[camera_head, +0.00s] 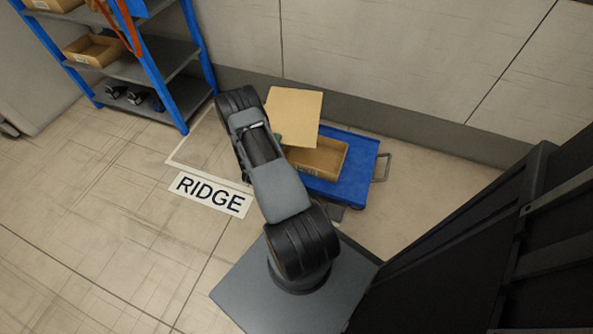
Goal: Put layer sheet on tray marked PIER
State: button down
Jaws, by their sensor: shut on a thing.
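The layer sheet (295,115) is a flat tan square. It shows tilted in the picture above a blue cart and overlaps the back part of an open cardboard tray (318,163) there. My gripper (278,139) is mostly hidden behind my arm; only a small greenish part shows at the sheet's lower left edge. It is shut on the sheet. I cannot tell how high the sheet is above the tray. No PIER marking is readable; the only readable sign is a white RIDGE label (210,195) on the floor.
The blue cart (358,160) has a metal handle (382,168) on its right and stands near the wall (390,60). A blue-framed shelf (165,65) with cardboard trays (93,50) stands at the upper left. A white-outlined floor area lies behind the RIDGE label, partly hidden by my arm. Floor at left is clear.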

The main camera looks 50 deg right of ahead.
jog(key=shift+s+d+f+m+g+h+b, duration=0.15)
jog(key=shift+s+d+f+m+g+b, duration=0.35)
jog(key=shift+s+f+b, duration=1.75)
jog(key=shift+s+d+f+m+g+h+b, duration=0.2)
jog(key=shift+d+f+g+b, duration=0.7)
jog(key=shift+f, duration=3.1)
jog(key=shift+s+d+f+m+g+h+b, duration=0.1)
jog(key=shift+s+d+f+m+g+b, duration=0.35)
jog(key=shift+s+f+b, duration=1.8)
jog(key=shift+w+d+f+p, duration=0.1)
jog(key=shift+w+f+p, duration=0.15)
jog(key=shift+w+f, duration=0.3)
jog(key=shift+w+f+p, duration=0.25)
jog(key=shift+w+f, duration=0.1)
jog(key=shift+w, duration=0.3)
jog(key=shift+f, duration=0.6)
jog(key=c, duration=1.2)
grip_release()
jog(key=a+p, duration=0.1)
jog(key=a, duration=0.3)
jog(key=a+p, duration=0.1)
jog(key=a, duration=0.4)
jog(key=s+a+p, duration=0.1)
jog(key=a+p, duration=0.1)
jog(key=a, duration=0.2)
jog(key=shift+a, duration=0.4)
jog(key=shift+w+r, duration=0.1)
